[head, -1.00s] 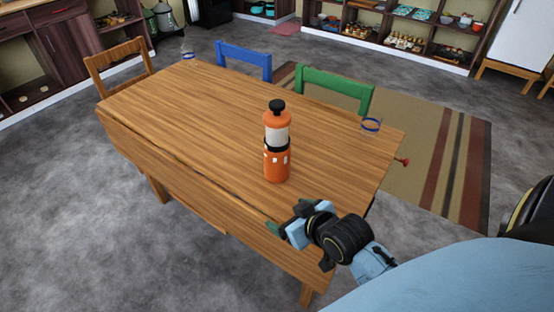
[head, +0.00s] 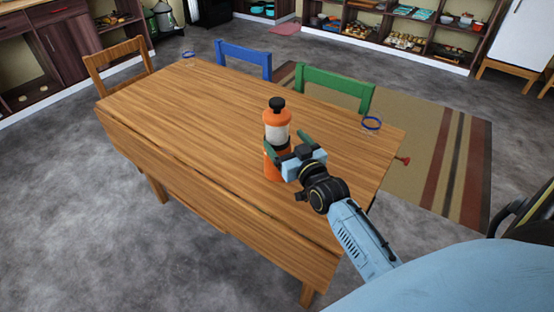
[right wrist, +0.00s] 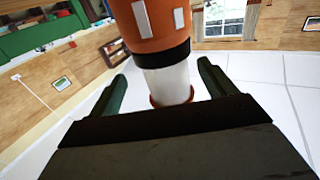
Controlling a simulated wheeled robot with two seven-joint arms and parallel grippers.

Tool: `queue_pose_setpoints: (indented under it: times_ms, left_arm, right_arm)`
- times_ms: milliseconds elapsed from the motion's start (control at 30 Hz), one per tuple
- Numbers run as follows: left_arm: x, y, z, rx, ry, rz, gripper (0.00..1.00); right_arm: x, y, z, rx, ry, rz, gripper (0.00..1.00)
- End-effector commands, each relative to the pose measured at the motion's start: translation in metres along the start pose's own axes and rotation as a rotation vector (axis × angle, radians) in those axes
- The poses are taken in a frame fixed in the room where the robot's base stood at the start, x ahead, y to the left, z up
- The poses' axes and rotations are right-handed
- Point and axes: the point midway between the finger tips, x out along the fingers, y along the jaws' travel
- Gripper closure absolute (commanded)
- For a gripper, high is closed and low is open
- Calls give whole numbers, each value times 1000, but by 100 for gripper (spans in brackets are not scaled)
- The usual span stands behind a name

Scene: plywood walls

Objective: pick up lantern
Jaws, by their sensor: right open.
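The lantern (head: 277,122) is orange with a white middle band, a black ring and a black top knob. It stands upright on the wooden table (head: 190,110). My right gripper (head: 288,148) is at the lantern's right side in the head view, its green fingers open. In the right wrist view the lantern (right wrist: 160,30) comes between the two spread fingers (right wrist: 160,85), with a gap on each side. The gripper hides part of the lantern's lower body in the head view. My left gripper is in neither view.
Blue (head: 244,58), green (head: 335,88) and brown (head: 118,66) chairs stand around the table. The tabletop left of the lantern is clear.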

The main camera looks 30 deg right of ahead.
Motion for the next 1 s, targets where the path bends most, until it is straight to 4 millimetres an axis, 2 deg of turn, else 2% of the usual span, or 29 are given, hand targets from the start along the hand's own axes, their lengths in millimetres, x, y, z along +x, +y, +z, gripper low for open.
queue_pose_setpoints:
  times_ms: [233, 533, 833, 867, 1000]
  left_arm:
    - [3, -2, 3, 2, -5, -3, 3]
    - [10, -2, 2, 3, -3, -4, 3]
    - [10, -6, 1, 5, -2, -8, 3]
    - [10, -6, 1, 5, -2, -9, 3]
    - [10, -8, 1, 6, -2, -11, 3]
  right_arm:
    - [18, -1, -1, 0, 0, 0, 17]
    - [58, -6, -2, -1, -1, 0, 17]
    - [62, -6, -3, -2, -2, 0, 17]
    - [62, -6, -3, -2, -2, 0, 18]
    - [62, -6, -3, -2, -2, 0, 37]
